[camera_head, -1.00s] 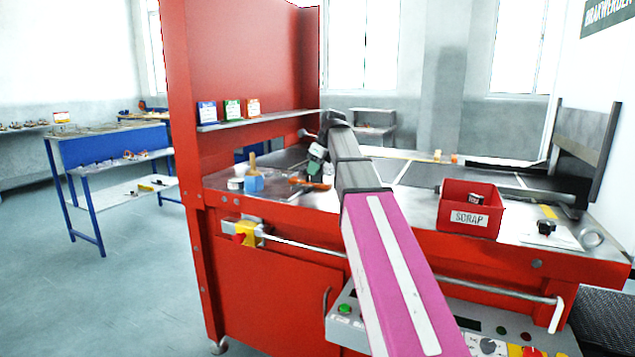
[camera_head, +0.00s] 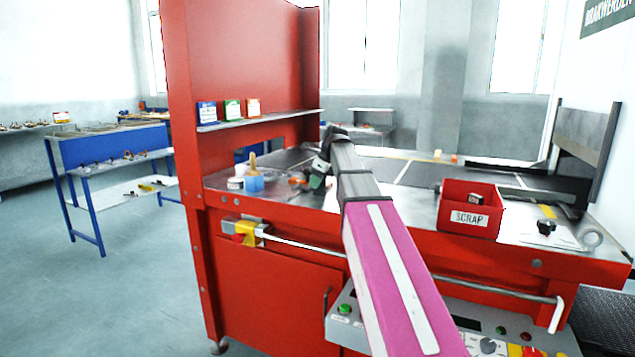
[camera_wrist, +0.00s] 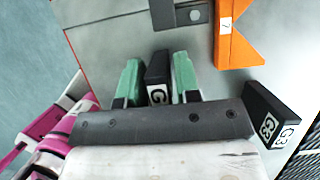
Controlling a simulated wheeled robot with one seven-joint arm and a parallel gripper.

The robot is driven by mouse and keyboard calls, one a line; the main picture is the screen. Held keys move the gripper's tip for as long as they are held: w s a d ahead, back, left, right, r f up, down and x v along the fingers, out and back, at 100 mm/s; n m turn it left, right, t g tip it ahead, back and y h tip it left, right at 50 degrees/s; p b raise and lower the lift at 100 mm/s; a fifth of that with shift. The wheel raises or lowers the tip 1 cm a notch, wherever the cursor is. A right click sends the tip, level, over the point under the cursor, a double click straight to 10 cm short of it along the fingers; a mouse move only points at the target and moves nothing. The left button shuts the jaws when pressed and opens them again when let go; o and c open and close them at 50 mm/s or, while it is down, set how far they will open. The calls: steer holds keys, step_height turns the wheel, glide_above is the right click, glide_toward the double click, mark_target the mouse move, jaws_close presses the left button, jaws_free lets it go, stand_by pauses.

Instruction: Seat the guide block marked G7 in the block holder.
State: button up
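In the wrist view my gripper (camera_wrist: 158,80) has its two green fingers on either side of a black block (camera_wrist: 158,66). The block's white label shows a "G"; the rest of the label is hidden. Whether the fingers press on it or stand slightly apart I cannot tell. A second black block marked G3 (camera_wrist: 272,112) lies to the right of the fingers. A grey metal piece with holes (camera_wrist: 181,14) shows at the top; I cannot tell whether it is the block holder. In the head view my gripper (camera_head: 318,176) is low over the left part of the machine's table, its fingers small.
An orange piece with a "7" label (camera_wrist: 238,42) lies close beyond the right finger. A blue container with a brush (camera_head: 254,183) and a white tub (camera_head: 235,183) stand left of the gripper. A red SCRAP bin (camera_head: 468,222) stands to the right. A shelf (camera_head: 265,120) holds small boxes above.

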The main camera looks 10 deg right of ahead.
steer(key=shift+o, duration=0.5)
